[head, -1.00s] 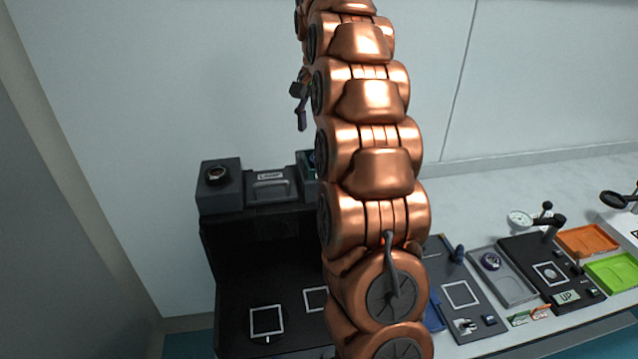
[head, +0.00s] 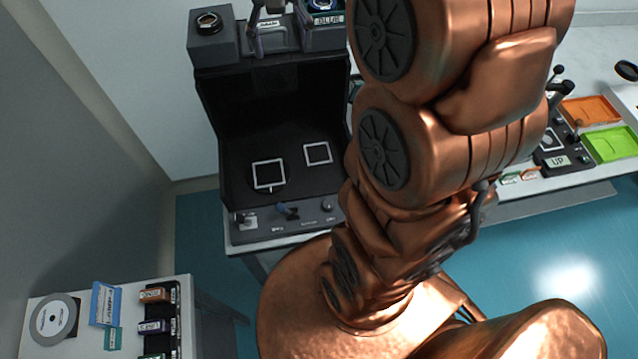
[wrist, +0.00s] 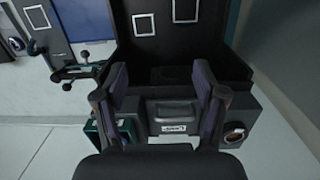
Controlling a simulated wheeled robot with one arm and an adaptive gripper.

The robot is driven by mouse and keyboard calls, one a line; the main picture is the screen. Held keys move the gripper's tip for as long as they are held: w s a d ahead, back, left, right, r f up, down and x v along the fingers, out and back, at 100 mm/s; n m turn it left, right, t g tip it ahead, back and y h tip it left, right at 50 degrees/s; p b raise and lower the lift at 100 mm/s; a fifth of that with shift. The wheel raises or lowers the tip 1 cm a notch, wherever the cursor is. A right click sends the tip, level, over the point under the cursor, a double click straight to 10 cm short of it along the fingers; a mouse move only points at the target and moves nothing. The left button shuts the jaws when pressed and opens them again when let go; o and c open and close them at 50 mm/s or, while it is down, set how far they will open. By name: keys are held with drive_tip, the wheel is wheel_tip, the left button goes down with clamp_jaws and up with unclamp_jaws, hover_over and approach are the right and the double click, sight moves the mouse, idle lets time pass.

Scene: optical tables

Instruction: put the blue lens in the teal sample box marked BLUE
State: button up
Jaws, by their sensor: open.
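The teal sample box marked BLUE (head: 328,19) stands on top of the dark cabinet, at the top of the head view. A round, pale blue shape that looks like the blue lens (head: 320,4) shows inside it, cut by the frame edge. In the wrist view a teal box (wrist: 97,136) sits at lower left, partly behind my left finger. My gripper (wrist: 160,95) is open and empty, its fingers spread above the cabinet top, with a grey labelled container between them. In the head view only a finger and small parts of it show.
A grey block with a dark ring (head: 208,21) stands left of the grey container (head: 268,7). The black cabinet (head: 236,120) has white square outlines inside. A side table (head: 75,345) with a disc and labelled boxes is at lower left. Orange (head: 590,110) and green trays lie right.

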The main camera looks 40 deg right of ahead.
drive_tip(key=s+a+f+n, duration=0.2)
drive_tip(key=s+a+f, duration=0.2)
drive_tip(key=s, duration=0.6)
drive_tip(key=s+a+f+n+g, duration=0.1)
drive_tip(key=s+a+f+n, duration=0.2)
drive_tip(key=s+f, duration=0.4)
drive_tip(key=s+a, duration=0.1)
drive_tip(key=s, duration=0.3)
drive_tip(key=shift+s+a+f, duration=0.15)
drive_tip(key=shift+f, duration=0.25)
